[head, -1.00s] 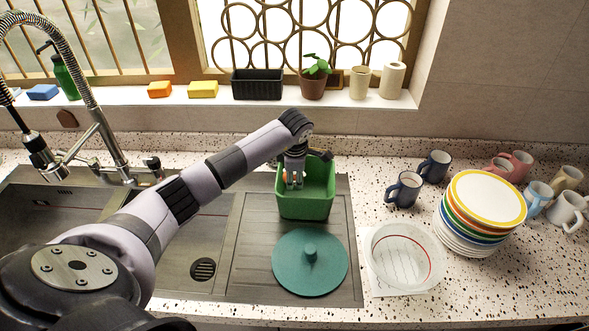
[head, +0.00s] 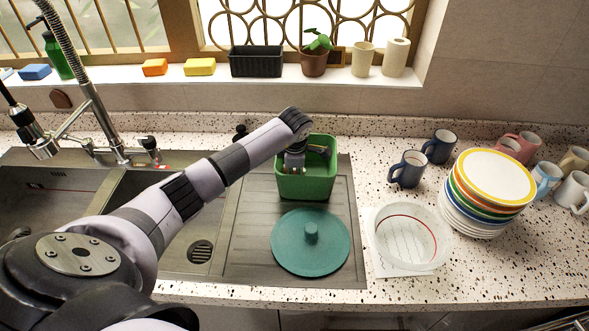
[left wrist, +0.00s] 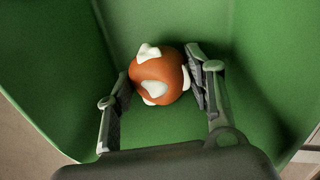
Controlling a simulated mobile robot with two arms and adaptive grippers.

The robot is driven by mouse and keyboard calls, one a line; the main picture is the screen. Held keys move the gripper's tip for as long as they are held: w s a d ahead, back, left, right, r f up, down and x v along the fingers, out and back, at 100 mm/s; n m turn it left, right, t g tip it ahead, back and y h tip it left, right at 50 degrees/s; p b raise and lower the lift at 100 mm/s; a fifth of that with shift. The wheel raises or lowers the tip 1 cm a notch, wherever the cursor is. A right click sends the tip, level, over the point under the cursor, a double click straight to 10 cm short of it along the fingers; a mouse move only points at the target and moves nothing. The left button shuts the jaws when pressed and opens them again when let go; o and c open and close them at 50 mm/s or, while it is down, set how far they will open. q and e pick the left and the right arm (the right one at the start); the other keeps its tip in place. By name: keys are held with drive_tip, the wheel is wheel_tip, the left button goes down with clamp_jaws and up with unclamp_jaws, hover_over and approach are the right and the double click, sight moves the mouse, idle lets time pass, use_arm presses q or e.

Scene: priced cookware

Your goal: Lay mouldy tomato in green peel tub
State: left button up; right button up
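The mouldy tomato (left wrist: 160,78), orange-red with white mould patches, is between the fingertips of my left gripper (left wrist: 158,80) in the left wrist view. Both fingers look closed against its sides. The green peel tub (head: 306,184) stands on the drainboard, its lid off. My left gripper reaches down inside the tub, with the tomato low between its walls. Whether the tomato touches the tub floor is hard to tell. In the head view the gripper (head: 293,168) is partly hidden by its wrist and the tub. My right gripper is not in view.
A round teal lid (head: 311,243) lies in front of the tub. A clear bowl (head: 410,237), a stack of plates (head: 488,190) and several mugs are on the right. The sink (head: 150,215) and tap (head: 105,115) are left. A windowsill (head: 210,82) runs behind.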

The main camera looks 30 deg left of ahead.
use_arm(q)
drive_tip(key=o, duration=0.5)
drive_tip(key=shift+o, duration=0.5)
drive_tip(key=o, duration=0.4)
drive_tip(key=shift+r, duration=0.15)
wheel_tip(320, 180, up, 10)
drive_tip(key=p, duration=0.6)
drive_tip(key=shift+r, duration=0.15)
drive_tip(key=shift+r, duration=0.15)
